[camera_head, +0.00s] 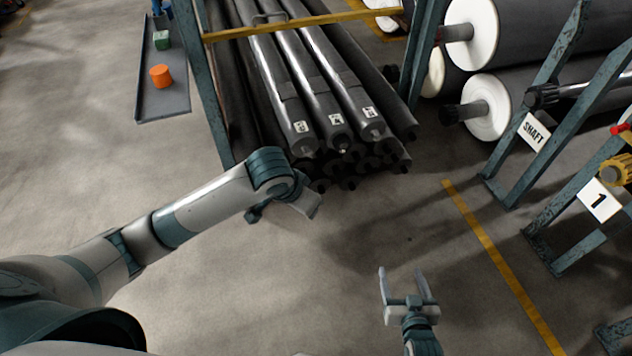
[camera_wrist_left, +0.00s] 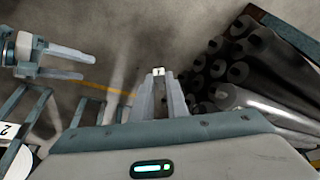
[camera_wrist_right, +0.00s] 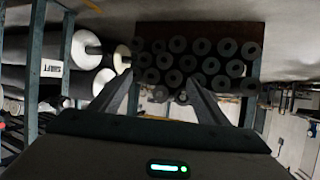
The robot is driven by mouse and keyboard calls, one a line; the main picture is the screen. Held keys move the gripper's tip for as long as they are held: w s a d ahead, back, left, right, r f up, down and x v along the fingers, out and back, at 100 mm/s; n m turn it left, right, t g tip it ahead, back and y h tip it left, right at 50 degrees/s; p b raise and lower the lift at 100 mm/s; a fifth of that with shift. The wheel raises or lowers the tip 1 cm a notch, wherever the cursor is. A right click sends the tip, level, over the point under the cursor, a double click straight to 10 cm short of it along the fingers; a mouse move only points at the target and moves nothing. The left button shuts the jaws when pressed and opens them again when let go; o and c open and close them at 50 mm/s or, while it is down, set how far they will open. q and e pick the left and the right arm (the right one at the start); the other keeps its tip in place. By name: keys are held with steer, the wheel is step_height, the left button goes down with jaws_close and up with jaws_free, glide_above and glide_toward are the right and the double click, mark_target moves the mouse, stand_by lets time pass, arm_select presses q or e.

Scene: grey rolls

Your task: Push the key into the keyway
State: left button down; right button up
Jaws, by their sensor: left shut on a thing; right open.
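My left gripper (camera_head: 314,207) hangs in front of the roll ends. In the left wrist view its fingers are shut on a small pale block (camera_wrist_left: 158,71) at the tips, which looks like the key. The key cannot be made out in the head view. Three long dark rolls with white labels lie on top of the stack, the middle roll (camera_head: 309,90) with a small shaft end facing me. No keyway can be made out. My right gripper (camera_head: 409,280) is open and empty, low over the floor to the right; it also shows in the left wrist view (camera_wrist_left: 82,65).
A blue-grey rack with a yellow bar (camera_head: 290,25) frames the stack. Large white-ended rolls (camera_head: 489,108) and a rack with a SHAFT sign (camera_head: 534,132) stand at right. A tray (camera_head: 176,102) with an orange cylinder (camera_head: 160,76) and green cube (camera_head: 162,40) is at left. Front floor is clear.

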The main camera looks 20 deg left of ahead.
arm_select(q)
steer(key=a+r+n+y+p, duration=0.1)
steer(key=r+p, duration=0.3)
steer(key=r, duration=0.4)
steer(key=s+a+r+n+p, duration=0.1)
steer(key=a+r+n+p, duration=0.2)
steer(key=r, duration=0.5)
steer(key=shift+y+p, duration=0.4)
steer(key=shift+p, duration=0.3)
arm_select(e)
steer(key=s+d+f+g, duration=0.2)
steer(key=s+f, duration=0.2)
steer(key=s, duration=0.3)
steer(key=s+d+f+g+h, duration=0.1)
steer(key=s+d+f+g, duration=0.2)
steer(key=s, duration=0.5)
steer(key=s+d+f+g+h, duration=0.1)
steer(key=s+d+f+g, duration=0.1)
steer(key=s+f, duration=0.3)
steer(key=shift+s+d+m, duration=0.3)
steer(key=shift+s+d, duration=0.15)
steer(key=shift+s, duration=0.75)
arm_select(q)
steer(key=shift+a, duration=0.1)
